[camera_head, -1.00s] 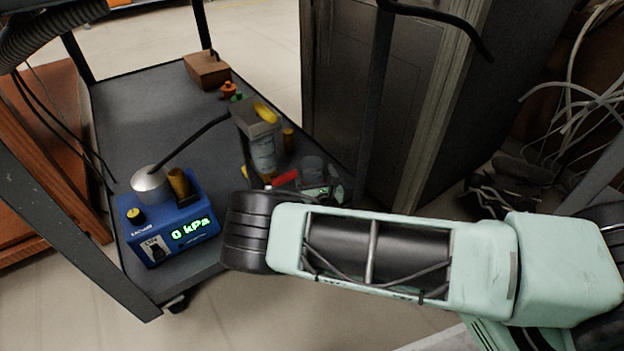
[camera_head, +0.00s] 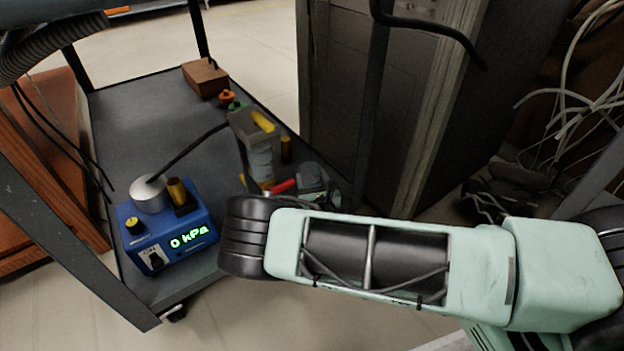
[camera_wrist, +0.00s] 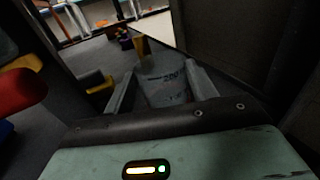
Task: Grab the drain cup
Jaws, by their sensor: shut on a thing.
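The drain cup (camera_wrist: 166,80) is a cloudy, see-through cup with printed markings, seen in the wrist view. My gripper (camera_wrist: 163,92) has one finger on each side of the cup and is shut on it. In the head view the cup (camera_head: 312,173) is a small dark shape over the right edge of the cart, largely hidden by my arm. My gripper is also mostly hidden there. I cannot tell whether the cup touches the cart.
The grey cart (camera_head: 130,115) carries a blue pressure box (camera_head: 168,232) reading 0 kPa, a sieve holder with a clear container (camera_head: 260,160), a red piece (camera_head: 283,187) and a brown block (camera_head: 205,78). A dark cabinet (camera_head: 342,90) stands close on the right.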

